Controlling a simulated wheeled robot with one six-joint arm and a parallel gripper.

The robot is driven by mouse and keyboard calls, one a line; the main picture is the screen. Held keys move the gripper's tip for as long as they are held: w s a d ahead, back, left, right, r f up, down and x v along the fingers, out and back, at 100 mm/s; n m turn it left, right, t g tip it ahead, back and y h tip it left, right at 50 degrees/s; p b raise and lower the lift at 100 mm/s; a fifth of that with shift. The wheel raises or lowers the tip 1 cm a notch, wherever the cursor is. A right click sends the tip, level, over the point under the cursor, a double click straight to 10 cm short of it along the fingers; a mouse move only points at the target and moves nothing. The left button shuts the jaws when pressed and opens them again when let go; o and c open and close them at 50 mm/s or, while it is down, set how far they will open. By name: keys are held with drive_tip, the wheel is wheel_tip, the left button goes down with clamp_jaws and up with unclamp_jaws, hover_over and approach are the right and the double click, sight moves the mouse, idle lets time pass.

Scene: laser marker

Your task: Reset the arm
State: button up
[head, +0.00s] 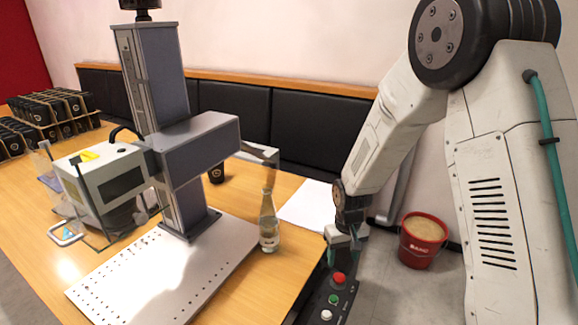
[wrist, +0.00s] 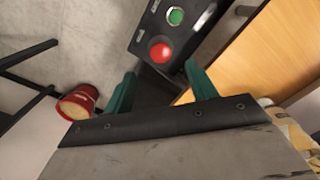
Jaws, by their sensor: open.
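My arm bends down at the right of the head view. My gripper (head: 343,242) hangs just behind a black control box (head: 327,299) at the table's right edge. In the wrist view my gripper (wrist: 160,92) shows two green fingers spread apart with nothing between them. The box carries a red button (head: 339,278), a green button (head: 333,299) and a white button. In the wrist view the red button (wrist: 161,53) lies just beyond the fingertips, with the green button (wrist: 175,16) farther up. I cannot tell whether the fingers touch the box.
The laser marker (head: 185,150) stands on a perforated plate (head: 150,275) on the wooden table (head: 285,190). A red bucket (head: 422,240) is on the floor to the right. Dark cups fill the far left.

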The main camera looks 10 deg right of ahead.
drive_tip(key=s+d+r+m, duration=0.1)
drive_tip(key=s+d+r, duration=0.1)
drive_tip(key=s+r, duration=1.2)
drive_tip(key=s+d+r+t, duration=0.1)
drive_tip(key=s+r, duration=1.4)
drive_tip(key=shift+s+d+r+m+t, duration=0.2)
drive_tip(key=shift+d+m+t, duration=0.1)
drive_tip(key=shift+d+m, duration=0.1)
